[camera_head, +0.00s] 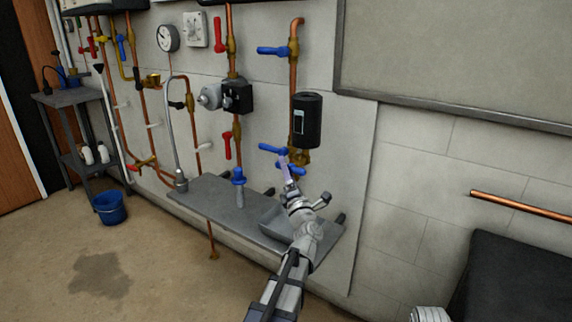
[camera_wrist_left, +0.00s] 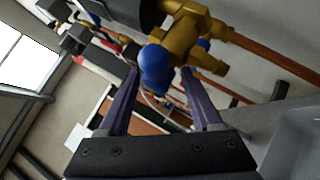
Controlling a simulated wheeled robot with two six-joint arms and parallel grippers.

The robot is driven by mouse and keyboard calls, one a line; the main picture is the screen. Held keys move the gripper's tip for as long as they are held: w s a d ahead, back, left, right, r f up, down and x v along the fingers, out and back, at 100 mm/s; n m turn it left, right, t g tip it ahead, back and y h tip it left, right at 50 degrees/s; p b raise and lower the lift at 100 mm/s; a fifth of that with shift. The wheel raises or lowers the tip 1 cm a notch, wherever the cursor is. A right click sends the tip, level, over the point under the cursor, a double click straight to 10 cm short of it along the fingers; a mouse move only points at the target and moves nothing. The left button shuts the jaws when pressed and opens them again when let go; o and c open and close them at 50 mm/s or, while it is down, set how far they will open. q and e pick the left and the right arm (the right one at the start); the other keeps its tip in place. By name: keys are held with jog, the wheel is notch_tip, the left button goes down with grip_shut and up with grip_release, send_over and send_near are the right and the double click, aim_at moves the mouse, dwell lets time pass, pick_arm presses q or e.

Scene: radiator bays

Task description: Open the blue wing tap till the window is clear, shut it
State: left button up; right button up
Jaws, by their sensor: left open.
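The blue wing tap (camera_head: 270,148) sits on a brass valve body (camera_head: 302,157) below a black canister (camera_head: 312,132) with a pale window (camera_head: 299,121) on its front. What shows through the window is too small to tell. My left gripper (camera_head: 286,166) is at the tap, its fingers pointing up at the wings. In the left wrist view the open fingers (camera_wrist_left: 160,76) stand either side of one rounded blue wing (camera_wrist_left: 154,70). Whether they touch it I cannot tell. The other wing lies behind, by the brass body. My right gripper is out of view.
A grey shelf (camera_head: 215,202) with a grey tray (camera_head: 268,222) runs below the tap. Other levers, including a blue one (camera_head: 272,51) and a red one (camera_head: 227,146), are on nearby copper pipes. A blue bucket (camera_head: 109,207) stands left.

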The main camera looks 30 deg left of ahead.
pick_arm(q)
jog(key=shift+w+a+r, duration=0.15)
jog(key=shift+w+a, duration=0.1)
jog(key=shift+w, duration=0.05)
grip_shut()
dwell(0.4)
